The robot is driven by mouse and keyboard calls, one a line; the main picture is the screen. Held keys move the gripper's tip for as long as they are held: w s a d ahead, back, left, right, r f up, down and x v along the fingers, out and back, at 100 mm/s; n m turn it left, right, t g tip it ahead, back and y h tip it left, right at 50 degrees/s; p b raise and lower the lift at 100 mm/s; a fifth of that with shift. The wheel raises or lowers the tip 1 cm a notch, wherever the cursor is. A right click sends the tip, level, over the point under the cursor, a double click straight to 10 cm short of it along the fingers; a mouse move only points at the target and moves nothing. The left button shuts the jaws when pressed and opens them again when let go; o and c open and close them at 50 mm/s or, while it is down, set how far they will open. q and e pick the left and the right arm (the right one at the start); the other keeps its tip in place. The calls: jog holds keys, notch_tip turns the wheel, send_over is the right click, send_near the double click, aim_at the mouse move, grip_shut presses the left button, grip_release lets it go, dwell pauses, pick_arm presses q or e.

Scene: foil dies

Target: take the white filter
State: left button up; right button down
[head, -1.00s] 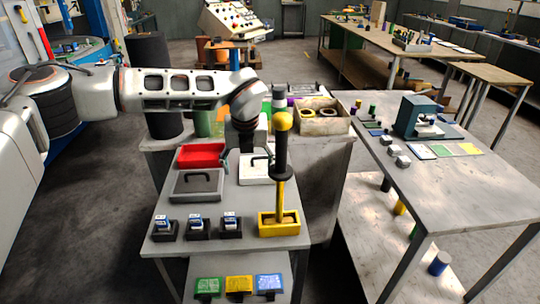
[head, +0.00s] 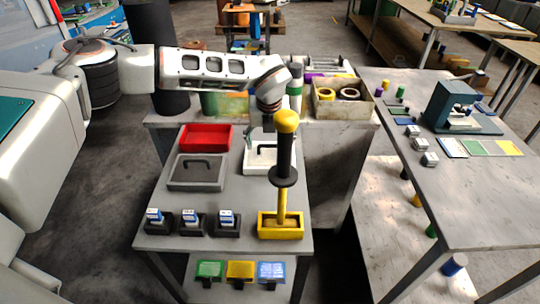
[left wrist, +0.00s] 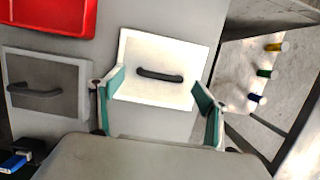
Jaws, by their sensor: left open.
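The white filter (head: 256,163) is a flat white square panel with a dark bar handle, lying on the grey table; the arm partly hides it in the head view. In the left wrist view the white filter (left wrist: 140,50) lies just beyond the fingers, its handle crossing the space between them. My left gripper (left wrist: 160,92) is open and empty, with its green-lined fingers spread on either side of the panel's near part. In the head view my left gripper (head: 262,135) is over the filter's far side. Contact cannot be told. My right gripper is not in view.
A grey panel with a handle (head: 197,173) lies left of the filter, and a red tray (head: 205,137) behind it. A tall black-handled tool with a yellow knob (head: 285,150) stands in a yellow tray (head: 281,233) in front. Several small black holders line the front left.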

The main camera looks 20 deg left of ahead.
pick_arm(q)
jog(key=shift+x, duration=1.05)
jog(key=c, duration=1.8)
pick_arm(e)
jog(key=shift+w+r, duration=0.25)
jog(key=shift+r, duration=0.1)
pick_arm(q)
jog(key=shift+w+r, duration=0.1)
jog(key=shift+r, duration=0.1)
